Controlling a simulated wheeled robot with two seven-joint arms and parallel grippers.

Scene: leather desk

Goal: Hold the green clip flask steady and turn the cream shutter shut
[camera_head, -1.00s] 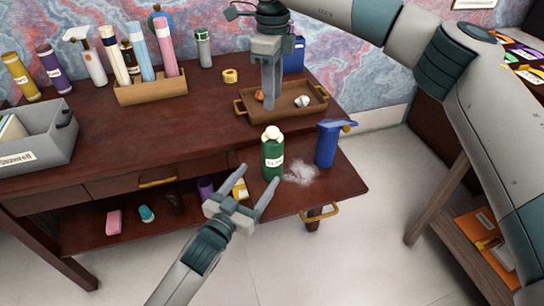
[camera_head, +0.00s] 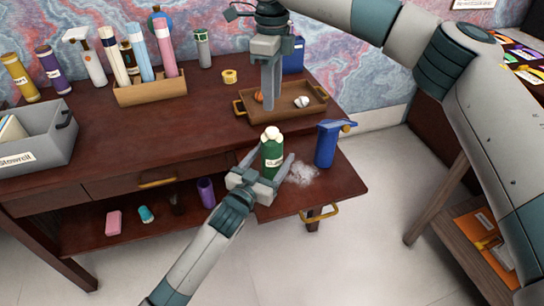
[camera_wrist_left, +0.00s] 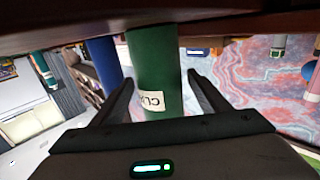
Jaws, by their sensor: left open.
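The green clip flask (camera_head: 272,158) stands upright on the pulled-out board at the desk's front, with a cream shutter (camera_head: 271,133) on its top. My left gripper (camera_head: 268,171) is open, its fingers reaching around the flask's lower body from the front. In the left wrist view the green flask (camera_wrist_left: 155,70) with its white label sits between the two fingers, with gaps on both sides. My right gripper (camera_head: 269,102) points down over the wooden tray behind the flask, away from the shutter; its fingers overlap, so I cannot tell their opening.
A blue spray-like bottle (camera_head: 326,146) stands close right of the flask, beside a white powdery patch (camera_head: 301,173). The wooden tray (camera_head: 310,112) holds small items. A bottle rack (camera_head: 152,91) and grey bin (camera_head: 42,142) stand left. The desk's middle is clear.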

